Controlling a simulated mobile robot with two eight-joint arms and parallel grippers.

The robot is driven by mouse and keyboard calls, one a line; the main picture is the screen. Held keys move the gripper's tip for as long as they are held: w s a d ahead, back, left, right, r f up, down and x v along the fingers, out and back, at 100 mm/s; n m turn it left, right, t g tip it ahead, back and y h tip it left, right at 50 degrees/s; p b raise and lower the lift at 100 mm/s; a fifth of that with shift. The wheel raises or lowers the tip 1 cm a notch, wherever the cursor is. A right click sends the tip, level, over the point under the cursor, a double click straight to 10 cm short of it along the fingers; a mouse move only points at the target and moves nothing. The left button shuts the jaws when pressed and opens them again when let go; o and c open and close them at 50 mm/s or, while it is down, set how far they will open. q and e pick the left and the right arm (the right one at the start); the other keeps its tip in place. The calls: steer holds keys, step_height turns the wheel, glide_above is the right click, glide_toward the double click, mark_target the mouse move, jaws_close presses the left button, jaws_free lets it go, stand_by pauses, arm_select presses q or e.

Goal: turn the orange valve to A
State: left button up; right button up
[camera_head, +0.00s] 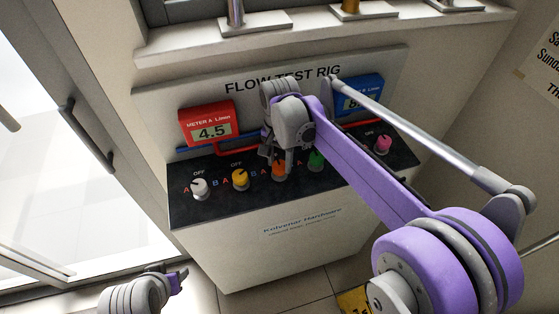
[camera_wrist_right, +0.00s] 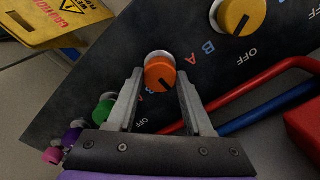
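The orange valve (camera_head: 279,173) is a round knob on the black top of the flow test rig. It shows clearly in the right wrist view (camera_wrist_right: 158,72), with a dark pointer mark toward its lower right edge. My right gripper (camera_head: 277,158) is over it, partly hiding it in the head view. In the wrist view its two grey fingers (camera_wrist_right: 160,76) are apart, one on each side of the orange knob, with visible gaps. Some of the knob's labels are hidden by the fingers. My left gripper (camera_head: 176,281) is low at the left, its fingers unclear.
White (camera_head: 199,188), yellow (camera_head: 240,179), green (camera_head: 316,160) and pink (camera_head: 383,144) knobs stand in the same row. A red meter (camera_head: 207,123) reads 4.5; a blue meter (camera_head: 359,95) is partly hidden by my arm. A yellow caution sign (camera_wrist_right: 62,20) is on the floor.

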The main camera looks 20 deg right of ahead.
jaws_close()
steer(key=shift+n, duration=0.3)
steer(key=n, duration=1.1)
steer(key=shift+n, duration=0.3)
stand_by(0.4)
steer(key=o, duration=0.6)
jaws_free()
steer(key=shift+r, duration=0.1)
